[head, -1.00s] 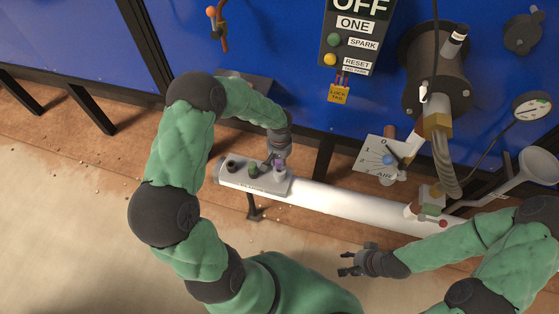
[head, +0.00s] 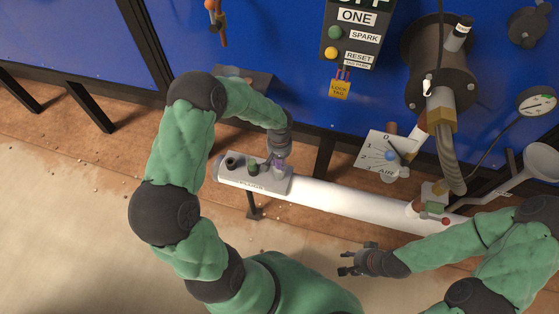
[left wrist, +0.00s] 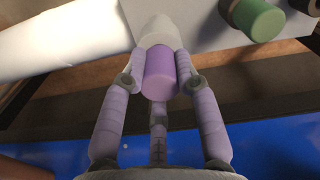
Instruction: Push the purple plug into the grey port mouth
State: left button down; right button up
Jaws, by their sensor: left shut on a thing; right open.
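The purple plug (head: 280,164) is at the right end of a grey plug rack (head: 255,184) on the white pipe. In the left wrist view the purple plug (left wrist: 159,72) is between my left gripper's fingers, above a pale tapered part. My left gripper (head: 276,160) comes down from above and is shut on the plug. I cannot tell whether the plug is clear of the rack. My right gripper (head: 347,262) is open and empty, in front of the pipe. I cannot clearly make out the grey port mouth.
A green plug (head: 253,167) and a dark plug or hole (head: 232,162) are on the rack. Behind are a control box (head: 352,35) with a yellow tag (head: 340,90), an air dial (head: 385,151) and a dark drum (head: 430,60) with a hose. A funnel (head: 535,165) stands at right.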

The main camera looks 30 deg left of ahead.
pick_arm(q)
jog(key=shift+f, duration=0.35)
jog(key=c, duration=0.8)
grip_release()
jog(key=shift+c, duration=0.2)
jog(key=shift+r, duration=0.15)
notch_tip(320, 180, up, 12)
jog(key=s+d+f+m+h+p, duration=0.2)
jog(key=s+d+f+m+h, duration=0.1)
jog(key=s+d+f, duration=1.4)
notch_tip(320, 180, down, 3)
jog(key=shift+d+r+h, duration=0.2)
jog(key=shift+d+h, duration=0.3)
jog(key=shift+d, duration=0.05)
